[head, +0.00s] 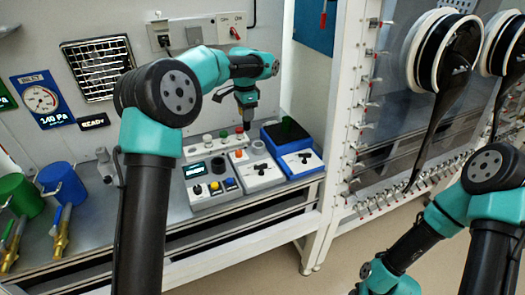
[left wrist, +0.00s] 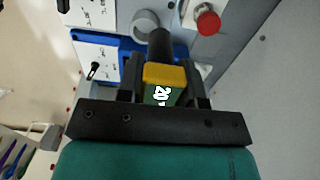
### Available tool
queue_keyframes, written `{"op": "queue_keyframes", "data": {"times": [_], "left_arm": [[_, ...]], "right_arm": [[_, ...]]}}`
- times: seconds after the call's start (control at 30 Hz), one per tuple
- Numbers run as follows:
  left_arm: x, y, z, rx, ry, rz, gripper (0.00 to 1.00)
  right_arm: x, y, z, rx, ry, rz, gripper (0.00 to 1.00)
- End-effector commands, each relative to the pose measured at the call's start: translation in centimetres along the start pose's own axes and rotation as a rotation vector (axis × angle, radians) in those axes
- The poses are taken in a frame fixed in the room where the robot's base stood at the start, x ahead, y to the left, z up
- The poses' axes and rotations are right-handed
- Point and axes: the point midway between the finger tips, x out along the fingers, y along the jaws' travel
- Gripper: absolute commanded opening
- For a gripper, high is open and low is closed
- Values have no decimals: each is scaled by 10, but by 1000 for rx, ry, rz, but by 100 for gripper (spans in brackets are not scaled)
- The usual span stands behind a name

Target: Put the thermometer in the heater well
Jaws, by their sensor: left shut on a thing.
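My left gripper (head: 246,112) hangs over the row of small devices on the bench. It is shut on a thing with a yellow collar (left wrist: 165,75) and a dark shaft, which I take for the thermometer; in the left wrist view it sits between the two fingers. The dark shaft (left wrist: 160,46) points away from the fingers. A pale round ring (left wrist: 145,23) shows close beside the shaft's far end; I cannot tell whether it is the heater well or whether they touch. My right arm is at the lower right of the head view, its gripper out of sight.
A blue box (head: 283,131) and white control boxes (head: 258,174) stand close together under my left gripper. A red knob (left wrist: 208,20) lies near the shaft. Green (head: 18,198) and blue (head: 62,183) containers stand at the left. A steel bench edge runs in front.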

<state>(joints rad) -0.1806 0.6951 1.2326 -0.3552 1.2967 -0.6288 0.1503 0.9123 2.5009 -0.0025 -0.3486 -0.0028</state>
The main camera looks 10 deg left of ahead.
Motion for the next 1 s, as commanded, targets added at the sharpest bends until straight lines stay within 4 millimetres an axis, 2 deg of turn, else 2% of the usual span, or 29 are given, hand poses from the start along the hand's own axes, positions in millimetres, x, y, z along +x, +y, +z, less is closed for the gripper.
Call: {"op": "queue_keyframes", "data": {"times": [0.1,0.2,0.57,0.67,1.0], "left_arm": [[-4,13,-20,-5,-1,-1,9],[-5,18,-28,-9,-1,-2,9],[-5,19,-29,-11,-2,-1,9],[2,19,-29,-11,-4,0,9],[52,19,-29,-11,-3,-1,9]], "right_arm": [[0,0,0,0,0,0,43],[0,0,0,0,0,0,43],[0,0,0,0,0,0,43],[0,0,0,0,0,0,43],[0,0,0,0,0,0,43]]}}
